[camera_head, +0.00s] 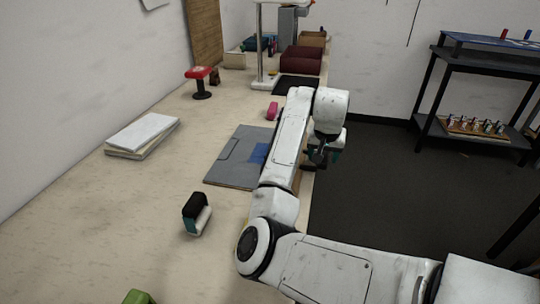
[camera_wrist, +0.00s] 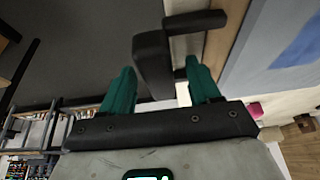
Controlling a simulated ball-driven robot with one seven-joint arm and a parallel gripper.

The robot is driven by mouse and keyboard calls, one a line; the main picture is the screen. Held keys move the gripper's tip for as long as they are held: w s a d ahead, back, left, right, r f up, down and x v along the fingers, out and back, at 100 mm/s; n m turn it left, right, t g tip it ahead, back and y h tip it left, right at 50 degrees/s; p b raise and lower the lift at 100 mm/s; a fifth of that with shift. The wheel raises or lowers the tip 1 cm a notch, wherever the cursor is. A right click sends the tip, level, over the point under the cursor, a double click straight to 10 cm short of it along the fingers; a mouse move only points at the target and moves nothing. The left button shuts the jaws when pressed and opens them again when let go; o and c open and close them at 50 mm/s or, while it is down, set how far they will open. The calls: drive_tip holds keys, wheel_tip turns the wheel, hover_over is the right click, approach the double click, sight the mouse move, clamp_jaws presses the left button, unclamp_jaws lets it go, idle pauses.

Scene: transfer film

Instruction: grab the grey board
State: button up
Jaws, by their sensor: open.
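The grey board (camera_head: 228,172) lies flat on the long pale table, near its right edge, with a blue patch on it. My arm passes over its right side and hides part of it. In the wrist view the board (camera_wrist: 262,62) shows at the upper right with its blue patch. My gripper (camera_head: 322,158) is off the table's right edge, to the right of the board and apart from it. In the wrist view its teal fingers (camera_wrist: 158,65) are spread. A black angular piece (camera_wrist: 152,62) shows between them near the table edge; I cannot tell whether they touch it.
A black, white and teal block (camera_head: 196,214) stands in front of the board. A pink item (camera_head: 272,111) lies behind it. A paper stack (camera_head: 143,134) and a red-topped stand (camera_head: 201,82) are left. A black shelf (camera_head: 480,65) stands right, across open dark floor.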

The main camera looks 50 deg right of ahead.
clamp_jaws()
drive_tip(key=shift+r, duration=0.1)
idle(0.3)
